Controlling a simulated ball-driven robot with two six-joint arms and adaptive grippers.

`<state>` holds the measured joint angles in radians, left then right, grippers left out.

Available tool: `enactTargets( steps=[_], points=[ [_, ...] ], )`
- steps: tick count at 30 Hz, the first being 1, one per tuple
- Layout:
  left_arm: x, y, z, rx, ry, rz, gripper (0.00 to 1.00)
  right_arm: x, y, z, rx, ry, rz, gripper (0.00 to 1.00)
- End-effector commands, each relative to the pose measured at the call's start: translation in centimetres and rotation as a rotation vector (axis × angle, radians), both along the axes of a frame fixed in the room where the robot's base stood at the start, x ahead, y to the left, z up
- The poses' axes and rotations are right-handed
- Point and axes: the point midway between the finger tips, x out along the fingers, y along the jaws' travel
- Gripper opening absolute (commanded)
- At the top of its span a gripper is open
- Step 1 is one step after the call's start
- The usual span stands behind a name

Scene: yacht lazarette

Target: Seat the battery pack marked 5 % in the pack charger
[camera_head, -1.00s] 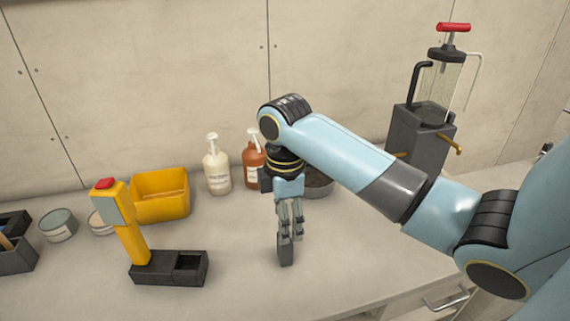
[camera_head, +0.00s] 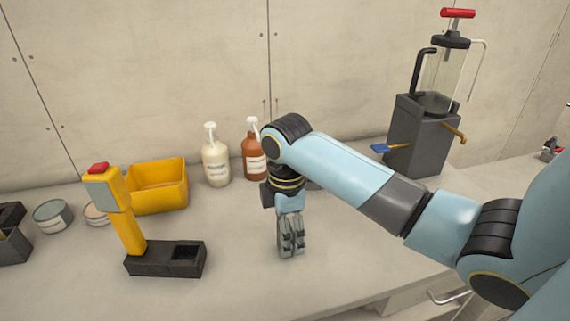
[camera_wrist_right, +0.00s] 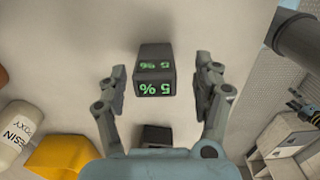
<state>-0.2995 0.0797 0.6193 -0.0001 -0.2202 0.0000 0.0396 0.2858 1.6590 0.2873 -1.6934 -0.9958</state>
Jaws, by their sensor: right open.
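The battery pack (camera_wrist_right: 153,72) is a dark grey block with green "5 %" marks, seen in the right wrist view between my right gripper's two fingers, with a gap on each side. In the head view the pack is hidden by the gripper. My right gripper (camera_head: 291,250) is open and points down, low over the counter. The pack charger (camera_head: 150,266) is a black base with an open rectangular socket, left of the gripper. A yellow upright with a grey panel and red cap rises from its left part. My left gripper is not in view.
A yellow bin (camera_head: 158,200), a white pump bottle (camera_head: 216,162) and a brown pump bottle (camera_head: 254,150) stand behind. Tins (camera_head: 53,216) are at left. A grey stand with a red-handled pump (camera_head: 418,140) is at right. The counter (camera_head: 235,255) is clear between gripper and charger.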

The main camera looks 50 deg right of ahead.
Motion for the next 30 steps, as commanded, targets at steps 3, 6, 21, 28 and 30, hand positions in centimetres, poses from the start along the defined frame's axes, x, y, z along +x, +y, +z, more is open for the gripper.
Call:
enactTargets(
  steps=[3, 6, 21, 28, 30],
  points=[
    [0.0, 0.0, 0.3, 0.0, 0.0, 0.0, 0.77, 0.4, 0.0, -1.9, 0.003, 0.004, -0.001, 0.67],
    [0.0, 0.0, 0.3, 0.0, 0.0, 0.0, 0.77, 0.4, -0.1, -3.4, 0.002, 0.003, -0.001, 0.67],
    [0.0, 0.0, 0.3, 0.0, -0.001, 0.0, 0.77, 0.5, -0.1, -4.3, 0.0, 0.0, 0.001, 0.45],
    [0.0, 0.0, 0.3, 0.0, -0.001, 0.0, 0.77, 0.4, -0.1, -4.3, 0.0, 0.0, 0.001, 0.15],
    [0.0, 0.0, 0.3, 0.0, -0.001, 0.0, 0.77, 0.4, -0.1, -4.3, 0.0, 0.0, 0.001, 0.06]
  ],
)
